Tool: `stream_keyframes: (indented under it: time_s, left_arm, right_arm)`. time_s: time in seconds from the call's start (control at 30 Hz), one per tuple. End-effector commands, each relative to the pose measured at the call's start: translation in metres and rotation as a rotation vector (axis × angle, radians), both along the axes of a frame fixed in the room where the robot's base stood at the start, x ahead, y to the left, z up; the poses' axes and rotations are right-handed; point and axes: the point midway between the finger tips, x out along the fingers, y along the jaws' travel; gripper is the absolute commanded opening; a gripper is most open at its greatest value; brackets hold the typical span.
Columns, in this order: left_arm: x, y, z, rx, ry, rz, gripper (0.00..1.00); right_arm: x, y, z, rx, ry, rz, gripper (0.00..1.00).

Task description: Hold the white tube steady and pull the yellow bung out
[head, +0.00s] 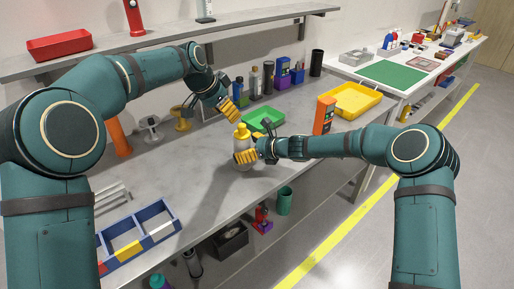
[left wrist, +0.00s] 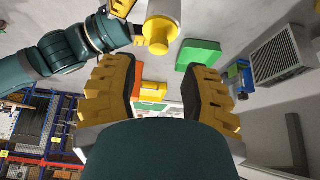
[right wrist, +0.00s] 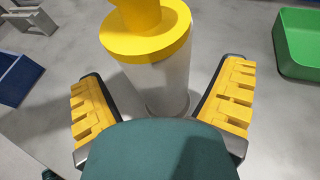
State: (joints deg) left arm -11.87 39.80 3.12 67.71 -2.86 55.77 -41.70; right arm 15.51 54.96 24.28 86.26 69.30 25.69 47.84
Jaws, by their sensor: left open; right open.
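The white tube (head: 241,160) stands upright on the grey table, with the yellow bung (head: 241,131) on its top. My right gripper (head: 247,156) is open at the tube; in the right wrist view the tube (right wrist: 165,82) stands between its spread fingers, with visible gaps on both sides. The wide yellow rim of the bung (right wrist: 147,42) shows above. My left gripper (head: 228,110) is open and empty, above and behind the bung. In the left wrist view the bung (left wrist: 158,40) lies ahead of the open fingertips, apart from them. The tube's base is partly hidden by the right gripper.
A green tray (head: 271,116) lies just behind the tube. An orange device (head: 324,115) and a yellow tray (head: 366,100) stand to the right. A blue divided box (head: 165,216) is at the front left. Bare table lies left of the tube.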

Motion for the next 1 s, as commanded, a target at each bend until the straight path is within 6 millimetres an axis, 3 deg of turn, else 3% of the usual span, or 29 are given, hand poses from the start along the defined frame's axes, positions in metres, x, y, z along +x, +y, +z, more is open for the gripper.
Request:
stream_keyframes:
  time_s: [0.2, 0.5, 0.7, 0.73, 0.77, 0.9, 1.0]
  left_arm:
    - [0.000, 0.000, 0.000, 0.000, 0.000, 0.000, 0.46]
    - [0.000, 0.000, 0.000, 0.000, 0.000, 0.000, 0.46]
    - [0.000, 0.000, 0.000, 0.000, 0.000, 0.000, 0.46]
    - [0.000, 0.000, 0.000, 0.000, 0.000, 0.000, 0.46]
    - [0.000, 0.000, 0.000, 0.000, 0.000, 0.000, 0.46]
    - [0.000, -0.003, 0.003, 0.008, 0.006, 0.005, 0.91]
    - [0.001, -0.010, 0.011, 0.035, 0.028, 0.027, 0.92]
  right_arm:
    - [0.007, 0.011, -0.005, -0.001, 0.000, -0.001, 0.93]
    - [0.007, 0.012, -0.005, -0.001, 0.001, 0.000, 0.91]
    - [0.007, 0.012, -0.005, -0.001, 0.001, 0.000, 0.21]
    - [0.007, 0.012, -0.005, -0.001, 0.001, 0.000, 0.13]
    - [0.007, 0.012, -0.005, -0.001, 0.001, 0.000, 0.13]
    - [0.007, 0.012, -0.005, -0.001, 0.000, -0.001, 0.13]
    - [0.007, 0.012, -0.005, -0.001, 0.000, -0.001, 0.13]
